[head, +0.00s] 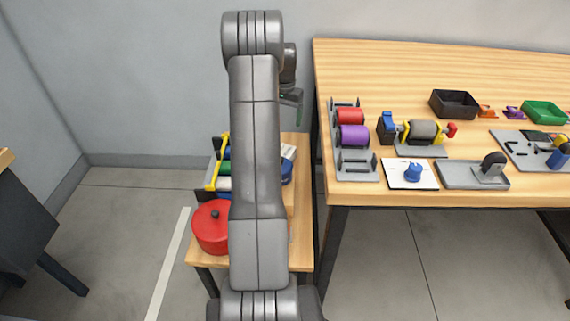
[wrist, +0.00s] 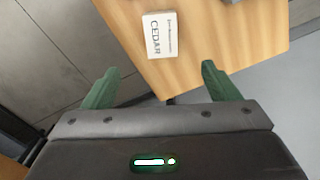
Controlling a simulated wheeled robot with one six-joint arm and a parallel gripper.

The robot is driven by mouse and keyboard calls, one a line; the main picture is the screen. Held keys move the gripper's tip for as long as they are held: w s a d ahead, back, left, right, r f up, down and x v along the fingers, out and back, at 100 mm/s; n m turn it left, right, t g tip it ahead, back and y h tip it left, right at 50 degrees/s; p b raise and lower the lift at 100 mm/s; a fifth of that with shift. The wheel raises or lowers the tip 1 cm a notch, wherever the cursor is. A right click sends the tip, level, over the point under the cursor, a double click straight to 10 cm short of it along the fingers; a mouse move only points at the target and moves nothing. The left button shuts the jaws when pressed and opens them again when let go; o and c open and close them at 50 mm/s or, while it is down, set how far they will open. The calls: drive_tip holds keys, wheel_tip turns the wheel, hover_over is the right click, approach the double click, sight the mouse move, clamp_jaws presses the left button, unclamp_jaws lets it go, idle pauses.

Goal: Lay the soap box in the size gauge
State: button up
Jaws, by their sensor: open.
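The soap box, a white box (wrist: 160,36) with the word CEDAR on it, lies on a wooden surface in the wrist view. It is just beyond my fingertips and between their lines, not touched by them. My gripper (wrist: 160,68) is open and empty, its two green fingers apart. In the head view my gripper (head: 298,98) hangs at the far end of my arm, over the back of the small table. A white printed thing beside my arm there (head: 288,152) looks like the same box. I cannot tell for sure which fixture is the size gauge.
The small table (head: 300,250) also holds a red pot (head: 210,232) and a yellow-handled rack (head: 212,172). The larger bench (head: 400,72) carries a roller stand (head: 358,172), a grey tray with a dark block (head: 455,176), and black (head: 454,103) and green (head: 544,112) bins. Its back left is clear.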

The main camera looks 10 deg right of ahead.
sight(287, 151)
wheel_tip(287, 151, down, 12)
drive_tip(key=b, duration=0.3)
drive_tip(key=shift+r+b, duration=0.15)
drive_tip(key=shift+b, duration=0.15)
drive_tip(key=f, duration=0.1)
drive_tip(key=f+b, duration=0.1)
drive_tip(key=f, duration=0.3)
drive_tip(key=shift+w+d, duration=0.1)
drive_tip(key=shift+w, duration=0.15)
drive_tip(key=shift+r, duration=0.15)
drive_tip(key=c, duration=1.4)
